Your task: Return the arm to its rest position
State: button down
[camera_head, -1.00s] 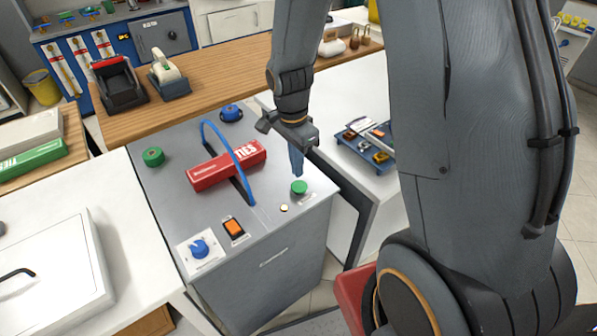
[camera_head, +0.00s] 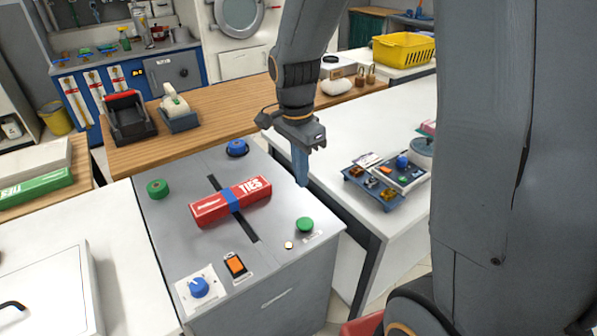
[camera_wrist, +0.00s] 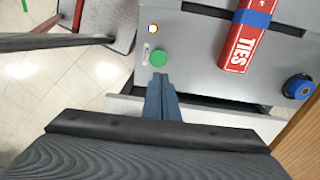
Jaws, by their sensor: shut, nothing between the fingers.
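My gripper (camera_head: 301,179) hangs fingers down over the right edge of a grey machine top (camera_head: 180,250), just behind a green button (camera_head: 305,224). Its blue fingers are shut and empty. In the wrist view the closed fingertips (camera_wrist: 159,77) appear just below the green button (camera_wrist: 160,58); I cannot tell whether they touch anything. A red box marked TIES (camera_head: 205,210) lies across a dark slot on the machine, with a blue band (camera_head: 232,200) around its middle. The red box also shows in the wrist view (camera_wrist: 238,50).
The machine top also carries a blue knob (camera_head: 200,287), an orange switch (camera_head: 235,265) and another green button (camera_head: 157,188). A wooden counter (camera_head: 240,100) runs behind. A blue tray (camera_head: 372,196) of small items sits on the white counter (camera_head: 340,125) at right.

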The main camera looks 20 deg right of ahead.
jog(key=s+d+n+t, duration=0.1)
jog(key=s+n, duration=0.9)
jog(key=n, duration=0.4)
jog(key=shift+s+f+y, duration=0.2)
jog(key=shift+f+y, duration=0.1)
jog(key=shift+f, duration=0.15)
jog(key=shift+d, duration=0.1)
dwell(2.5)
